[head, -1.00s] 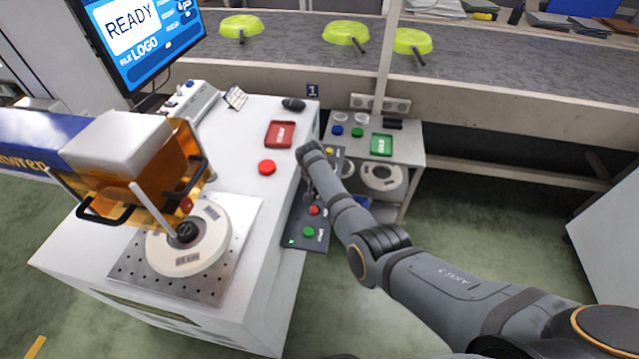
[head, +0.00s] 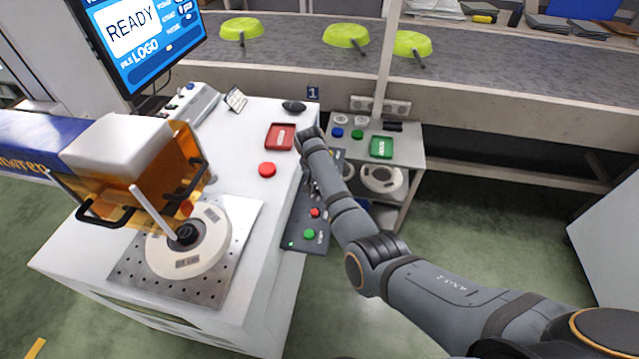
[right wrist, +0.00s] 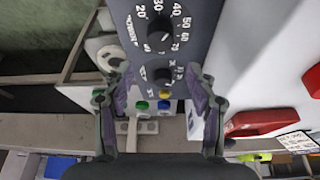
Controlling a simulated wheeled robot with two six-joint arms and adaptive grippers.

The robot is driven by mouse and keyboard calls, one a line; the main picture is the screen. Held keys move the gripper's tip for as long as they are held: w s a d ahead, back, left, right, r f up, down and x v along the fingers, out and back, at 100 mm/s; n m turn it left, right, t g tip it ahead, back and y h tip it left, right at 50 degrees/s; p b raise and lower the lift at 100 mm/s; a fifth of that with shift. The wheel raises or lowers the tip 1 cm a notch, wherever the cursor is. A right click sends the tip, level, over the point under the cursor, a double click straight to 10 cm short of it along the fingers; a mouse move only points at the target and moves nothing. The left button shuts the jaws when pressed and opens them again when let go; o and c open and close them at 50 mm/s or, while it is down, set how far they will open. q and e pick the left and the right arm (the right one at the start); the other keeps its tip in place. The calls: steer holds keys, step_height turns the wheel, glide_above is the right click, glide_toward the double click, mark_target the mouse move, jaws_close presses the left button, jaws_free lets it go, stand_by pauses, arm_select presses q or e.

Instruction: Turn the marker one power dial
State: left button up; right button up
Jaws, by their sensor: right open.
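The dark control panel (head: 300,243) hangs on the right side of the white marker bench, with a red and a green button near its front end. In the right wrist view it carries an upper black dial (right wrist: 160,33) ringed by numbers from about 20 to 70, and a lower black dial (right wrist: 163,76). Small lettering beside the dials is not readable. My right gripper (right wrist: 160,82) is open, its fingers on either side of the lower dial in the picture; contact cannot be told. My left gripper is not in view.
The marker bench (head: 225,130) holds a red tray (head: 281,136), a red button (head: 267,170) and an orange-covered marking unit (head: 135,165). A side table (head: 408,150) with a green tray stands behind my right arm. Green pans lie on the conveyor (head: 280,45).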

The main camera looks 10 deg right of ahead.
step_height(320, 180, up, 5)
steer(key=shift+f, duration=0.2)
stand_by(0.3)
